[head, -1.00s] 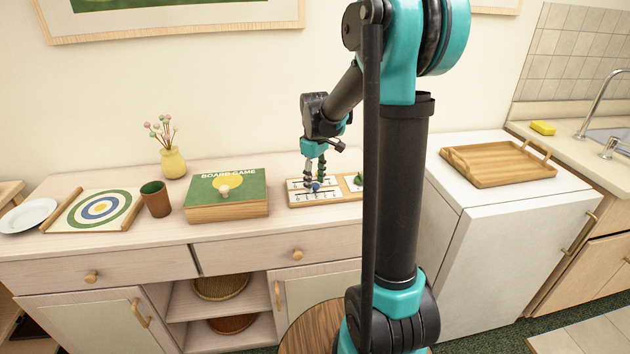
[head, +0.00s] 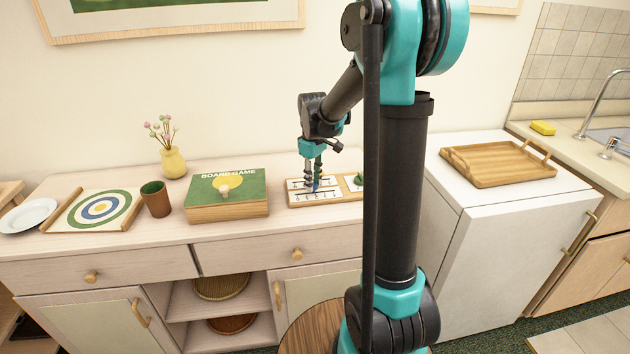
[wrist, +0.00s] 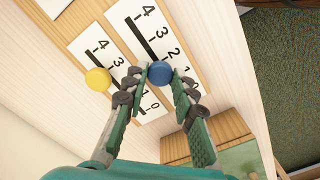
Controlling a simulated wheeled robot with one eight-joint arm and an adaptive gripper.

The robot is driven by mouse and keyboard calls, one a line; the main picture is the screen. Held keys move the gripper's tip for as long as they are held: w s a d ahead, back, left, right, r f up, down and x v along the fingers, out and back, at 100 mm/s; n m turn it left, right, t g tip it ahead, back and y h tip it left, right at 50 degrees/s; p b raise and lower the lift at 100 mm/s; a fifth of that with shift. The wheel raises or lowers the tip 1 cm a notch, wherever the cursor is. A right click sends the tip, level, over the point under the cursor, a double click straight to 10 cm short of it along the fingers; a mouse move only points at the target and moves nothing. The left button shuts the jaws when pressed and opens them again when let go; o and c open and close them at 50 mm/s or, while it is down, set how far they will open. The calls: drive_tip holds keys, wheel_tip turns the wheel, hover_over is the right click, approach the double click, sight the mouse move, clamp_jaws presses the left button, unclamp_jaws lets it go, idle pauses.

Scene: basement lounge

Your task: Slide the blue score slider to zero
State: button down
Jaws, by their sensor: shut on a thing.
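The score board (head: 296,199) lies on the sideboard, with two numbered white scales and dark slots. The blue slider (wrist: 160,72) is a round knob on the right-hand scale in the wrist view, a little past the 2 mark on the side away from 3 and 4. My gripper (wrist: 161,75) is shut on the blue slider, one finger on each side. In the head view my gripper (head: 313,187) points down onto the board. A yellow slider (wrist: 98,78) sits on the neighbouring scale, left of my left finger.
A green board game box (head: 228,195) stands left of the score board. Further left are a brown cup (head: 155,199), a yellow vase (head: 173,163) and a target board (head: 98,209). A wooden tray (head: 498,163) rests on the white cabinet at right.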

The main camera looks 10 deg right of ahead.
sight(295, 195)
drive_tip(key=a, duration=0.5)
drive_tip(key=shift+a, duration=0.4)
drive_tip(key=c, duration=1.2)
unclamp_jaws()
drive_tip(key=shift+a, duration=0.15)
wheel_tip(295, 195, up, 12)
drive_tip(key=shift+r, duration=0.1)
drive_tip(key=s+d+f+m+t, duration=0.1)
drive_tip(key=s+d+f+m, duration=0.2)
drive_tip(key=s+f, duration=0.3)
drive_tip(key=s+d+f+m+t, duration=0.1)
drive_tip(key=s+d+f+m, duration=0.2)
drive_tip(key=s+f, duration=0.3)
drive_tip(key=s+d+f+m+t, duration=0.2)
drive_tip(key=s+f, duration=0.4)
drive_tip(key=s, duration=0.4)
drive_tip(key=shift+s+d+f+m, duration=0.1)
drive_tip(key=shift+s+d+m, duration=0.15)
drive_tip(key=shift+d, duration=0.45)
drive_tip(key=shift+s+d+f+m, duration=0.15)
drive_tip(key=shift+d+m, duration=0.1)
drive_tip(key=shift+d, duration=0.45)
